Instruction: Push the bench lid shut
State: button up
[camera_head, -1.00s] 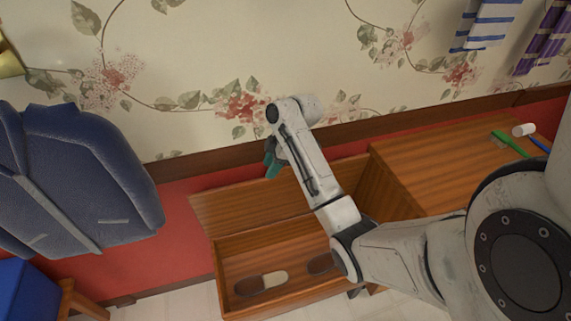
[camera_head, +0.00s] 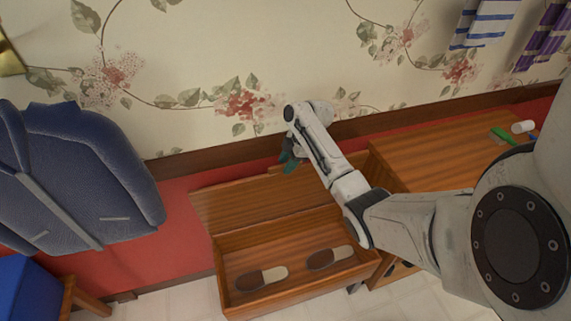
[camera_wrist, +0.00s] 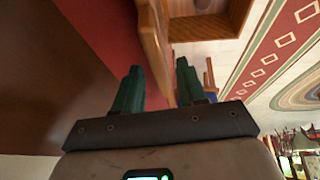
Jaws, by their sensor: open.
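The wooden bench (camera_head: 318,289) stands against the wall with its box open. Its lid (camera_head: 238,206) is raised and leans back toward the red wall panel. My gripper (camera_head: 289,158) is at the upper right edge of the lid, with its green fingers apart and empty. In the wrist view, the gripper (camera_wrist: 158,88) shows both fingers, and a wooden board, apparently the lid (camera_wrist: 154,42), is seen nearly edge-on just beyond them. I cannot tell whether they touch.
Two brown slippers (camera_head: 261,279) lie in the bench box. A wooden cabinet (camera_head: 420,170) with brushes on top stands right of the bench. A blue jacket (camera_head: 80,180) hangs at left, above a stool with a blue top (camera_head: 28,290). Light floor lies in front.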

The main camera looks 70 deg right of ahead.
jog(key=shift+w+a+f, duration=0.1)
jog(key=shift+w+f, duration=0.15)
jog(key=shift+f, duration=0.4)
jog(key=shift+c, duration=0.3)
grip_shut()
